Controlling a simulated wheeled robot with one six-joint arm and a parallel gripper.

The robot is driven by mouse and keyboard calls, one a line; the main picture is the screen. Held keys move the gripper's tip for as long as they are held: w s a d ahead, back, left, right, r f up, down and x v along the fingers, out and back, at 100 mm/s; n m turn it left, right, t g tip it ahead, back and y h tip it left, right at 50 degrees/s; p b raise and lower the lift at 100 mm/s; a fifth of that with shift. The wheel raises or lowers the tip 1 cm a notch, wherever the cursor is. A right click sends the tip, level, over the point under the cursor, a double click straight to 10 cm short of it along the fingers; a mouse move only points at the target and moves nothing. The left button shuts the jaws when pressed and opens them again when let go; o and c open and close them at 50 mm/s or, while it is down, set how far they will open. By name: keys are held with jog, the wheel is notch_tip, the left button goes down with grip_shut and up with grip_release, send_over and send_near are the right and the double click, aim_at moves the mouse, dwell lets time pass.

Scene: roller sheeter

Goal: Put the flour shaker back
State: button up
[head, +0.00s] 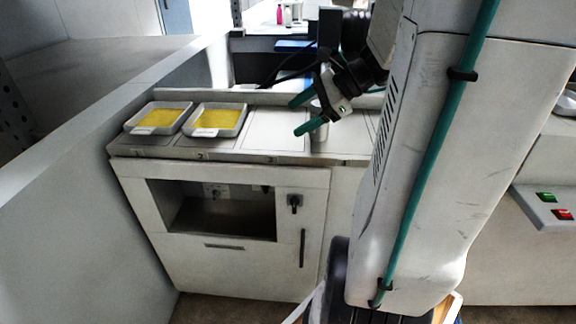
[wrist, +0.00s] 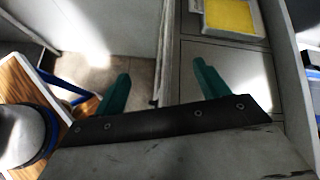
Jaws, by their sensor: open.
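A small grey metal cylinder, which looks like the flour shaker (head: 319,130), stands upright on the counter in the head view. It is partly hidden by my gripper (head: 297,117). My gripper is open, its two green fingers spread and pointing left, close to the cylinder. In the wrist view my gripper (wrist: 162,72) has nothing between its fingers. One finger overlaps the counter and the other the floor. The shaker does not show in the wrist view, and I cannot tell whether a finger touches it.
Two trays of yellow contents, the left tray (head: 130,126) and the right tray (head: 241,128), sit on the counter (head: 275,132). A bare panel lies right of them. The cabinet (head: 225,260) below has an open recess. A low wall (head: 75,165) runs along the left.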

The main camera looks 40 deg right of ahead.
jog(key=s+a+n+g, duration=0.2)
jog(key=a+n+g, duration=0.1)
jog(key=a+n, duration=0.3)
jog(key=s+a+n+g, duration=0.2)
jog(key=a+n, duration=0.2)
jog(key=a, duration=0.4)
jog(key=s+a+n+g+h, duration=0.1)
jog(key=s+a+n+h, duration=0.5)
jog(key=n, duration=0.8)
jog(key=shift+s+g+h, duration=0.3)
jog(key=shift+s, duration=1.45)
jog(key=shift+r, duration=0.1)
